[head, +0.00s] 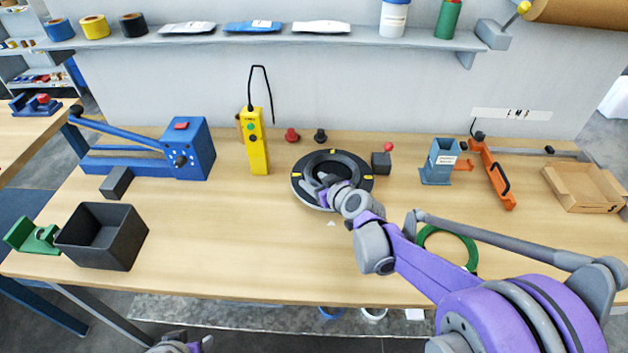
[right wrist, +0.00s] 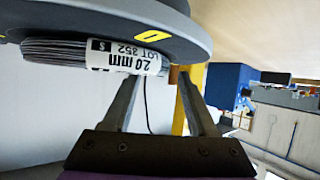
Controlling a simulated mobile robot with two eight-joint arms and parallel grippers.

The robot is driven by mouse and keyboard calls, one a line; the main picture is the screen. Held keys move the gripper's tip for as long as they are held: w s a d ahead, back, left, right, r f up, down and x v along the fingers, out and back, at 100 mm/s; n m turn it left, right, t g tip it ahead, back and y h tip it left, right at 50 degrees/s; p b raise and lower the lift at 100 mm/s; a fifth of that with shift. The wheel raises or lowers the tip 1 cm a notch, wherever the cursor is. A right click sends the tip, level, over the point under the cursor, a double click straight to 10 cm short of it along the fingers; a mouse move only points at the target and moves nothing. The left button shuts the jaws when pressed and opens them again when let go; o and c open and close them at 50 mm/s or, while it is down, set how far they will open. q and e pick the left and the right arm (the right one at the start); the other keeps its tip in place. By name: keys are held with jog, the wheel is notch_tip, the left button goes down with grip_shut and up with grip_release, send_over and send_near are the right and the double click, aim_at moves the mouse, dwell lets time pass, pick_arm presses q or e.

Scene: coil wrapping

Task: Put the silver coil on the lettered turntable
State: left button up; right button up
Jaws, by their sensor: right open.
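The turntable (head: 367,183) is a round black disc with yellow marks on the middle of the bench. A grey coil (head: 352,160) lies flat on it, partly hidden by my right gripper. In the right wrist view, the silver coil (right wrist: 60,52) shows upside down against the turntable (right wrist: 190,30), with a white label reading 2.0 mm, LOT 352 and S. My right gripper (head: 318,184) is at the near left side of the coil. In the right wrist view its fingers (right wrist: 160,82) are apart with nothing between them.
A green coil (head: 468,243) lies under my right arm. A yellow control box (head: 256,150), blue press (head: 190,150), black bin (head: 100,238), blue-grey holder (head: 440,162) and cardboard tray (head: 584,190) stand around. The front middle of the bench is clear.

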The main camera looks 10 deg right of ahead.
jog(key=p+v, duration=0.1)
jog(key=v, duration=1)
jog(key=s+a+f+g, duration=0.1)
jog(key=s, duration=0.2)
jog(key=s+a+f+g, duration=0.1)
jog(key=s, duration=0.2)
jog(key=s+a+f+g, duration=0.1)
jog(key=s, duration=0.3)
jog(key=shift+s+a+m, duration=0.1)
jog(key=shift+m, duration=0.2)
jog(key=s+f+g, duration=0.1)
jog(key=s, duration=0.1)
jog(key=s+f+m+h, duration=0.1)
jog(key=s, duration=0.2)
jog(key=s+g, duration=0.1)
jog(key=s, duration=0.2)
jog(key=shift+d+f+g+h, duration=0.3)
jog(key=shift+d+f, duration=0.1)
jog(key=s+d, duration=0.1)
jog(key=s+f+m+g+h, duration=0.1)
jog(key=s, duration=0.1)
jog(key=s+d+f+m+h, duration=0.1)
jog(key=s, duration=0.1)
jog(key=shift+s+d+g, duration=0.25)
jog(key=shift+d+g, duration=0.05)
jog(key=shift+d, duration=0.05)
jog(key=shift+w, duration=0.1)
